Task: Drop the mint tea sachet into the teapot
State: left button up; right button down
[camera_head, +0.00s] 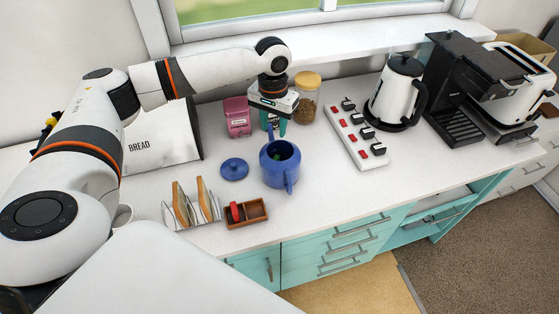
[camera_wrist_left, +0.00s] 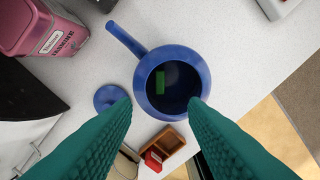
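The blue teapot (camera_head: 281,172) stands uncovered on the white counter, and its round opening faces up in the left wrist view (camera_wrist_left: 143,92). A small green sachet (camera_wrist_left: 160,82) shows inside the teapot, against the dark interior. Its label is too small to read. The blue lid (camera_head: 234,169) lies on the counter left of the teapot. My left gripper (camera_wrist_left: 160,103) is open, its two teal fingers spread wide with nothing between them. In the head view it hangs just behind and above the teapot (camera_head: 274,124). My right gripper is not in view.
A wooden box (camera_head: 257,211) with a red item and a toast rack (camera_head: 190,209) stand in front. A pink tin (camera_head: 237,117), a jar (camera_head: 306,100) and a bread bin (camera_head: 165,135) stand behind. A power strip (camera_head: 352,137) and kettle (camera_head: 396,97) are right.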

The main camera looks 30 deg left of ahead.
pick_arm(q)
notch_tip(320, 180, up, 12)
jog(key=b, duration=0.2)
dwell(0.4)
